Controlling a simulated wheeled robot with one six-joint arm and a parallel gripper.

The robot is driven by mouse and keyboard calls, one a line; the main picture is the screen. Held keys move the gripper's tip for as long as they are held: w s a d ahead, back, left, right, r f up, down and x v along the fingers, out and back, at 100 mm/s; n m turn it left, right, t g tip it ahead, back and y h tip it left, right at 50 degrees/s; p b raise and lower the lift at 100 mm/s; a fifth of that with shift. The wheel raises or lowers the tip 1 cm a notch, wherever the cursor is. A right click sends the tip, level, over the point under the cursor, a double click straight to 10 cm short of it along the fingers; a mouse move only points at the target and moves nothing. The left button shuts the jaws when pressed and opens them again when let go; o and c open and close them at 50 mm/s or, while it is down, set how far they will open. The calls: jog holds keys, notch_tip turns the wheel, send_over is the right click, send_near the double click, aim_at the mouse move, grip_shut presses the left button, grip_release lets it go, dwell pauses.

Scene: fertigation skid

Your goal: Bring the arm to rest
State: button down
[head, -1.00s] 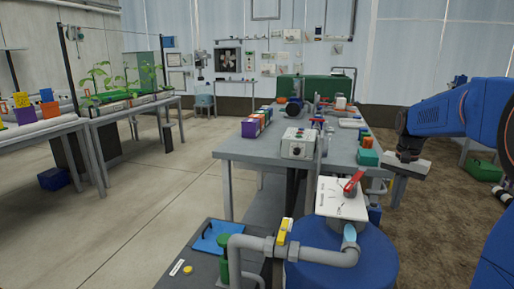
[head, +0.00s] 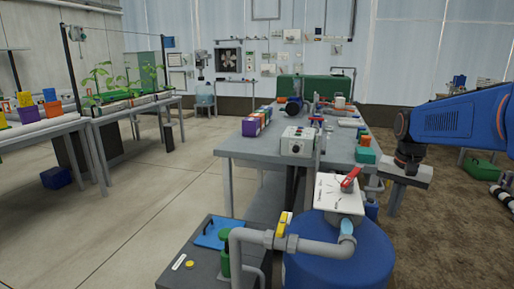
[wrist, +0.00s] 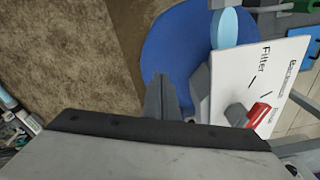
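My gripper (head: 390,213) hangs at the right in the head view, below my blue arm and to the right of the bench. Its fingers are together and point down. In the wrist view, the fingers (wrist: 162,78) show as one dark wedge at the middle of the palm, with nothing visible between them. A white labelled plate (head: 325,190) with a red handle (head: 351,179) sits above the blue drum, left of my gripper. In the wrist view, the plate (wrist: 283,72) reads "Filter", and the red handle (wrist: 257,115) appears apart from the fingers.
The blue drum (head: 335,265) and grey pipe (head: 320,247) with a yellow handle (head: 283,224) stand in front. The grey bench (head: 240,147) holds a control box (head: 297,142) and coloured boxes.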

jog(key=s+a+f+n+t, duration=0.1)
jog(key=s+a+f+n, duration=0.1)
jog(key=s, duration=0.6)
jog(key=s+a+f+n+t, duration=0.1)
jog(key=s+a+f+n, duration=0.1)
jog(key=s+a, duration=0.3)
jog(key=s+a+f+n+t, duration=0.1)
jog(key=s+a+f+n, duration=0.1)
jog(key=s, duration=0.8)
jog(key=shift+s+a+f+n+t, duration=0.35)
jog(key=shift+a+n, duration=0.25)
jog(key=shift+a, duration=0.25)
jog(key=shift+r, duration=0.1)
